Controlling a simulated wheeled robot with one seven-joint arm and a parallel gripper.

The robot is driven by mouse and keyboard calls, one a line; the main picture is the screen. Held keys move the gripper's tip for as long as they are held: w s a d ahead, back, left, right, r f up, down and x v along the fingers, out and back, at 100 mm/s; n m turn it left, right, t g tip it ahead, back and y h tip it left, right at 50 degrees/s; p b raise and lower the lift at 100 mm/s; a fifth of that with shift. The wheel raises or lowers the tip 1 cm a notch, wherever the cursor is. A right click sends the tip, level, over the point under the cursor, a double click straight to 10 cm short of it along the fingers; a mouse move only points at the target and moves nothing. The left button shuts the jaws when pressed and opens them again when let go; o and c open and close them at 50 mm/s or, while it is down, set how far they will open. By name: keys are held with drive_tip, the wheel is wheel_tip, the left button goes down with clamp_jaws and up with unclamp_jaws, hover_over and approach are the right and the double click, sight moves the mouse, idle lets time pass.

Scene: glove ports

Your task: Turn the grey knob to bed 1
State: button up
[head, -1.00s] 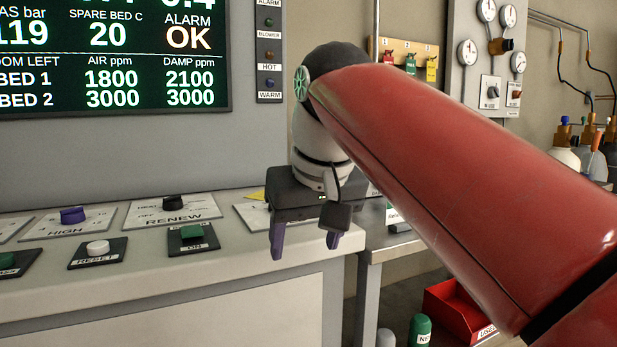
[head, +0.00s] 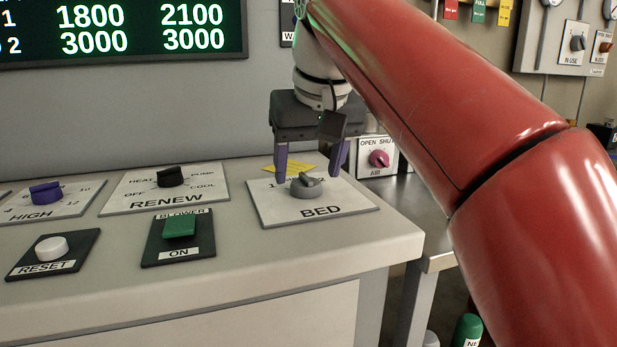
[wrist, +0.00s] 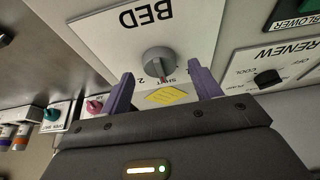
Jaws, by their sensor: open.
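The grey knob (head: 306,184) sits on a white plate marked BED (head: 345,212) near the right end of the console top. In the wrist view the fingers (wrist: 161,82) stand apart, one to each side of the knob's near edge. I cannot tell whether they touch it.
A yellow label (wrist: 167,97) lies by the plate. Left on the console are the black RENEW knob (head: 170,177), green BLOWER switch (head: 180,224), white RESET button (head: 51,247) and purple HIGH knob (head: 45,193). A pink AIR knob (head: 379,158) stands to the right.

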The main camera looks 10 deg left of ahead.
drive_tip(key=shift+x, duration=0.95)
drive_tip(key=shift+c, duration=0.3)
drive_tip(key=c, duration=0.9)
drive_tip(key=shift+r+n, duration=0.1)
drive_tip(key=shift+n, duration=0.2)
drive_tip(key=shift+w+d+n+y+p, duration=0.15)
drive_tip(key=shift+n+y+p, duration=0.15)
drive_tip(key=shift+n+p, duration=0.25)
drive_tip(key=shift+n+g+y, duration=0.3)
drive_tip(key=shift+n, duration=0.55)
drive_tip(key=n+g, duration=0.1)
drive_tip(key=n, duration=0.1)
drive_tip(key=n+y, duration=0.1)
drive_tip(key=n, duration=0.2)
drive_tip(key=shift+w+d+g, duration=0.1)
drive_tip(key=shift+w+g, duration=0.1)
drive_tip(key=shift+g, duration=0.2)
drive_tip(key=shift+n, duration=0.4)
